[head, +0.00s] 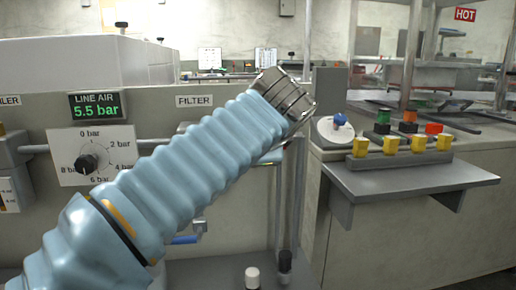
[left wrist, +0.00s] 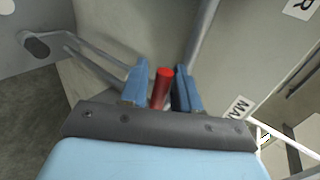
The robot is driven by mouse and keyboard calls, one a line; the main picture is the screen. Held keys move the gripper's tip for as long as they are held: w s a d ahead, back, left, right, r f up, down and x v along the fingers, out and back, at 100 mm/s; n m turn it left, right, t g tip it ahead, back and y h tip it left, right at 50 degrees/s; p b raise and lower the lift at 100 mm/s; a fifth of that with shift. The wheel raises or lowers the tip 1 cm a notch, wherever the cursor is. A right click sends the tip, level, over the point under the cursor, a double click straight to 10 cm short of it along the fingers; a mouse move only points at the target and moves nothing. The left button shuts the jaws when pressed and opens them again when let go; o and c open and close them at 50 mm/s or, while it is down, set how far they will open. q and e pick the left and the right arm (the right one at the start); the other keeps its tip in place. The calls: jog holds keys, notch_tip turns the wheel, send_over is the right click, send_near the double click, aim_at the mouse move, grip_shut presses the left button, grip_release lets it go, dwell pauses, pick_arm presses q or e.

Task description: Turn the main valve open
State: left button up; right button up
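In the left wrist view a red handle (left wrist: 161,90) stands between the two blue fingers of my left gripper (left wrist: 162,88). The valve body under the handle is hidden by my gripper. My right gripper is in neither view.
A display (head: 96,105) reads LINE AIR 5.5 bar, above a dial (head: 91,161). A FILTER label (head: 194,101) is behind my arm. A blue lever (head: 186,240) shows below it. To the right, a grey shelf (head: 420,178) juts out below several yellow blocks.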

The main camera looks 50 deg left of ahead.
pick_arm(q)
jog(key=shift+o, duration=0.3)
jog(key=shift+r, duration=0.1)
jog(key=shift+s+d+r, duration=0.15)
jog(key=shift+d+r, duration=0.05)
jog(key=shift+d, duration=0.05)
jog(key=p+v, duration=0.2)
jog(key=v, duration=1.1)
jog(key=shift+f, duration=0.15)
